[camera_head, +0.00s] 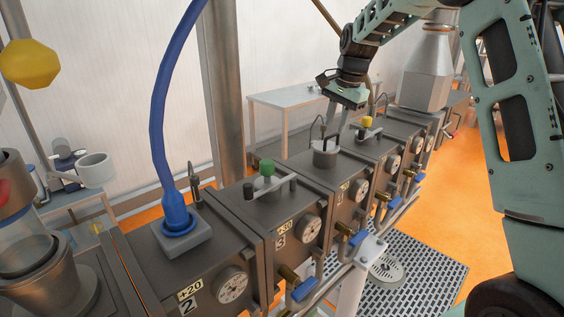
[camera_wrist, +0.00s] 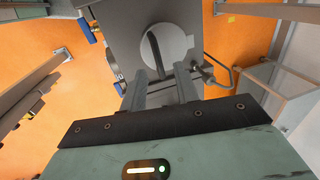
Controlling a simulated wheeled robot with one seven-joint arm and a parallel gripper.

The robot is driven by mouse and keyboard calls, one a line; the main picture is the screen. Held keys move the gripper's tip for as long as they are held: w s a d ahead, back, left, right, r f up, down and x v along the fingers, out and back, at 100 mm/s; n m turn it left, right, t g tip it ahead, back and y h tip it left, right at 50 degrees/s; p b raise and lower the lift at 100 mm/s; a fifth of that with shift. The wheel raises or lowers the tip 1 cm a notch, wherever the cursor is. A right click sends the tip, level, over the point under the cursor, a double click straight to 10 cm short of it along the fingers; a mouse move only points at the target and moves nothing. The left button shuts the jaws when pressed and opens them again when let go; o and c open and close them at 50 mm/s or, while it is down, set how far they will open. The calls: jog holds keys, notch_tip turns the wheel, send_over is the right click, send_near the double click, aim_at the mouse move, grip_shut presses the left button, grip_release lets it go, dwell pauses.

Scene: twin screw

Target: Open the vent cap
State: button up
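The vent cap (camera_head: 325,158) looks like a round grey cap on top of a grey box in the middle of the row in the head view. In the wrist view the cap (camera_wrist: 178,48) is a pale disc with a dark upright bar (camera_wrist: 155,52) across its face. My gripper (camera_head: 337,135) points down just above the cap. In the wrist view its two fingers (camera_wrist: 161,72) are apart, with the bar's near end around the gap between them. I cannot tell whether a finger touches the bar.
A green-knobbed valve (camera_head: 266,169) and a blue hose (camera_head: 160,120) stand on boxes to the left. A yellow-knobbed valve (camera_head: 367,122) is close on the right. Gauges and blue-handled taps (camera_head: 304,289) line the front. A white table (camera_head: 290,97) stands behind.

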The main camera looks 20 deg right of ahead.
notch_tip(320, 180, up, 15)
jog(key=s+d+b, duration=0.1)
jog(key=s+b, duration=0.2)
jog(key=s+a+f+n, duration=0.3)
jog(key=a+f, duration=0.1)
jog(key=a, duration=0.4)
jog(key=s+a+f+n+b, duration=0.1)
jog(key=s+a+f+n, duration=0.3)
jog(key=a, duration=0.3)
jog(key=s+a+f+n+g+y+b, duration=0.1)
jog(key=s+a+f+n, duration=0.2)
jog(key=a+f, duration=0.3)
jog(key=shift+s+a+f, duration=0.2)
jog(key=shift+s+a, duration=0.05)
jog(key=shift+a, duration=1.05)
